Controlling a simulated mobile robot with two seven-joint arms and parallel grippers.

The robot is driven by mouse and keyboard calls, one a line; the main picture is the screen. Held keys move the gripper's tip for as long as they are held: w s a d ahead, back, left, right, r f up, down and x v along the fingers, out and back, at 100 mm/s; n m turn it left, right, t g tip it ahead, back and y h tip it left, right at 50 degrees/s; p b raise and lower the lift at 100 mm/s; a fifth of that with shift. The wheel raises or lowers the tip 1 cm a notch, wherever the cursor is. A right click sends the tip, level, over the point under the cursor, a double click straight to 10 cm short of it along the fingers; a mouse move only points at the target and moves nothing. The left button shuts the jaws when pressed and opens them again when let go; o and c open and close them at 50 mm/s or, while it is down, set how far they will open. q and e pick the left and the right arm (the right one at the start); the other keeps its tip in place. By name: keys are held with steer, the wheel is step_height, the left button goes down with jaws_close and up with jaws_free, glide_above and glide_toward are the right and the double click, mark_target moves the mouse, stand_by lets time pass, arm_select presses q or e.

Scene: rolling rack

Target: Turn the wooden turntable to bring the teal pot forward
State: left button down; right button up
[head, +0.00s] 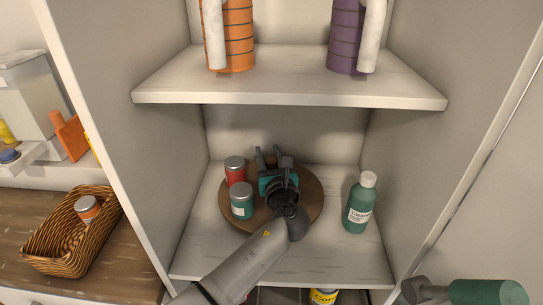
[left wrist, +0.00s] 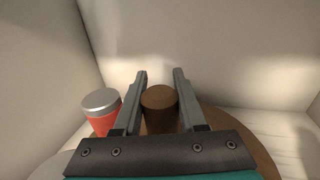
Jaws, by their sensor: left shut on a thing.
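The round wooden turntable (head: 312,205) lies on the lower shelf of the cabinet. The teal pot (head: 241,203), with a silver lid and a pale label, stands at its front left. A red pot (head: 235,172) with a silver lid stands just behind it and also shows in the left wrist view (left wrist: 103,113). My left gripper (head: 268,155) reaches over the turntable from the front. Its fingers are shut on a brown upright peg (left wrist: 159,108) seen between them. The gripper hides part of the turntable's middle and back.
A green cleaner bottle (head: 360,205) stands close to the right of the turntable. An upper shelf (head: 290,97) hangs above, holding orange and purple containers. The cabinet's side walls flank the arm. A wicker basket (head: 70,235) stands outside to the left.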

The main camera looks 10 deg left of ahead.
arm_select(q)
steer(key=shift+a+n+g+y, duration=0.1)
steer(key=shift+n+g+y, duration=0.2)
steer(key=shift+n+y, duration=0.3)
steer(key=shift+s+a+n+g+y, duration=0.1)
steer(key=shift+n+g+y, duration=0.3)
steer(key=shift+y, duration=0.3)
steer(key=shift+s+a+f+n+g+y+b, duration=0.1)
steer(key=shift+n+g+y+b, duration=0.35)
steer(key=shift+y, duration=0.1)
steer(key=shift+s+a+n+g+y+b, duration=0.1)
steer(key=shift+n+g+y+b, duration=0.2)
steer(key=shift+n+g+y, duration=0.2)
steer(key=shift+s+a+n+g+y+b, duration=0.1)
steer(key=shift+a+n+g+y+b, duration=0.05)
steer(key=shift+n+g+y+b, duration=0.4)
steer(key=shift+s+a+n+g+y+b, duration=0.1)
steer(key=shift+n+g+y+b, duration=0.2)
steer(key=shift+n+g+y, duration=0.3)
arm_select(e)
steer(key=shift+w+d+f, duration=0.1)
steer(key=shift+d+f, duration=0.1)
steer(key=shift+f, duration=0.6)
steer(key=shift+d+f, duration=0.15)
steer(key=shift+f, duration=0.65)
arm_select(q)
steer(key=shift+g+y, duration=0.3)
steer(key=shift+g, duration=0.1)
arm_select(e)
steer(key=shift+f, duration=0.15)
